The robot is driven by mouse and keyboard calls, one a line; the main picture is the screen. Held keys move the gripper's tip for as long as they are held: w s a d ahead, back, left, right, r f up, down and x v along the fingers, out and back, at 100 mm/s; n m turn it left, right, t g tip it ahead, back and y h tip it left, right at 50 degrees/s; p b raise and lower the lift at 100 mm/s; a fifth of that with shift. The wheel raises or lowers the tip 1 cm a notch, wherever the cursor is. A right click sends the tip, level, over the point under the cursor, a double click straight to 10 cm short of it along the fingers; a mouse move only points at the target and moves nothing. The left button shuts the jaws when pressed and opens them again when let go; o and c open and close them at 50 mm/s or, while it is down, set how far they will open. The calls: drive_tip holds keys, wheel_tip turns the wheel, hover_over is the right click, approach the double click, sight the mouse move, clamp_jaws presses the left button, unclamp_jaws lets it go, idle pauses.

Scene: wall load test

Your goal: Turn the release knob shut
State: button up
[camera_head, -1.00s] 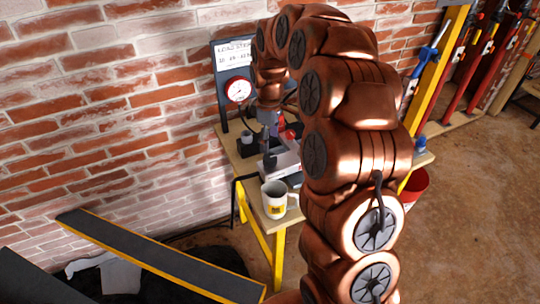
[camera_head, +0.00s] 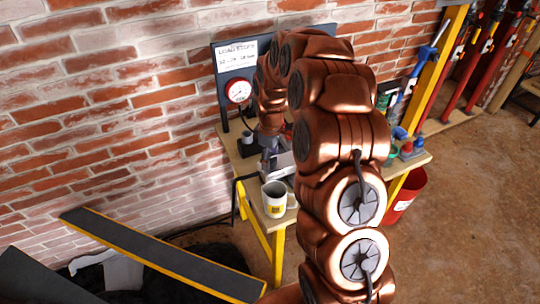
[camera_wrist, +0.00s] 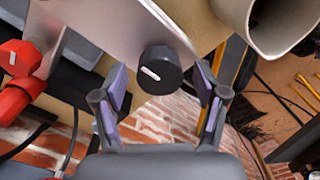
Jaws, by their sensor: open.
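The release knob (camera_wrist: 158,70) is black and round with a white mark line, on the face of a pale metal plate (camera_wrist: 110,28) in the wrist view. The white line runs slantwise. My gripper (camera_wrist: 160,97) is open, with one finger to each side of the knob in the picture. I cannot tell whether the fingers touch it. In the head view my arm hides the knob, and my gripper shows only partly at the bench (camera_head: 244,170).
A white mug (camera_head: 274,199) stands at the bench's front edge, close to my gripper; it also shows at the top right of the wrist view (camera_wrist: 235,12). Red fittings (camera_wrist: 20,75) sit left of the knob. A gauge (camera_head: 238,91) is on the board behind. A red bucket (camera_head: 408,196) stands right.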

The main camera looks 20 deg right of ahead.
drive_tip(key=shift+c, duration=0.3)
drive_tip(key=c, duration=1.1)
drive_tip(key=shift+w+f+m+b, duration=0.1)
drive_tip(key=shift+m+b, duration=0.3)
drive_tip(key=shift+b, duration=0.3)
drive_tip(key=m+b, duration=0.2)
drive_tip(key=b, duration=0.1)
drive_tip(key=shift+f+m+b, duration=0.1)
drive_tip(key=shift+m+b, duration=0.2)
drive_tip(key=shift+m, duration=0.1)
drive_tip(key=m+b, duration=0.4)
drive_tip(key=shift+m, duration=0.3)
drive_tip(key=m+b, duration=0.2)
drive_tip(key=m, duration=0.2)
drive_tip(key=shift+m+b, duration=0.3)
drive_tip(key=m, duration=0.1)
drive_tip(key=m+b, duration=0.1)
drive_tip(key=m, duration=0.3)
drive_tip(key=shift+r, duration=0.25)
drive_tip(key=shift+b, duration=0.3)
